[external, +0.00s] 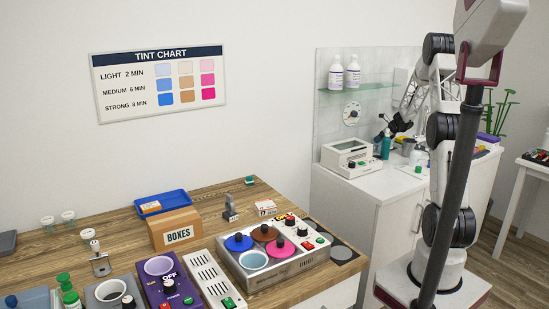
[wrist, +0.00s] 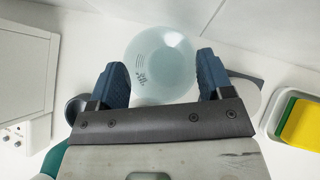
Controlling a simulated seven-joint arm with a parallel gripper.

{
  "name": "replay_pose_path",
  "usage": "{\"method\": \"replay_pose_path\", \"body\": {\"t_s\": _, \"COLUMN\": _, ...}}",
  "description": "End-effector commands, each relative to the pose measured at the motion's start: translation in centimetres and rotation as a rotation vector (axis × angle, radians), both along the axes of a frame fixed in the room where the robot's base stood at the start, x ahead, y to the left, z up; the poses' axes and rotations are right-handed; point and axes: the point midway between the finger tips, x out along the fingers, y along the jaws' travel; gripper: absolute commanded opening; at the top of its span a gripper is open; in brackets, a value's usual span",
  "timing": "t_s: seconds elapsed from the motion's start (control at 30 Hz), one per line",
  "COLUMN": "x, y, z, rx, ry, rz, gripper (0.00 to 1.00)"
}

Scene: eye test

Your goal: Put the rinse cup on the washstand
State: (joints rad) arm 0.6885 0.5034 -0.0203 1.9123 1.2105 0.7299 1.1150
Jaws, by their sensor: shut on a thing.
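The rinse cup (wrist: 160,58), a pale translucent round cup with small dark print, shows in the wrist view between the two blue fingers of my gripper (wrist: 162,76). My gripper is shut on it. The white washstand (external: 345,213) stands right of centre in the external view, with a tiled back panel. There my gripper (external: 389,132) is small and dark, over the washstand's back part. I cannot make out the cup in that view. The wrist view shows a white surface below the cup; whether they touch I cannot tell.
A white device (external: 349,158) with a dial and a teal bottle (external: 386,145) stand on the washstand. A glass shelf (external: 357,88) holds two bottles above. The wrist view shows a tray with a yellow-green sponge (wrist: 300,124) at right and a grey round item (wrist: 75,108) at left.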

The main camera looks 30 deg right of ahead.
Motion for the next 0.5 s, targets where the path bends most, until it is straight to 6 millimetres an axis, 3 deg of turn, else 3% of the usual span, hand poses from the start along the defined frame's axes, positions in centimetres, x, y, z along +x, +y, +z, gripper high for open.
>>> {"method": "replay_pose_path", "body": {"t_s": 0.27, "x": -0.02, "y": 0.0, "z": -0.27, "rx": 0.0, "ry": 0.001, "rz": -0.001, "gripper": 0.34}}
{"method": "replay_pose_path", "body": {"t_s": 0.3, "x": -0.01, "y": 0.02, "z": -0.29, "rx": 0.0, "ry": 0.001, "rz": 0.0, "gripper": 0.76}}
{"method": "replay_pose_path", "body": {"t_s": 0.43, "x": -0.01, "y": 0.01, "z": -0.26, "rx": 0.0, "ry": 0.0, "rz": 0.0, "gripper": 0.96}}
{"method": "replay_pose_path", "body": {"t_s": 0.5, "x": -0.01, "y": 0.01, "z": -0.26, "rx": 0.0, "ry": 0.0, "rz": 0.0, "gripper": 0.99}}
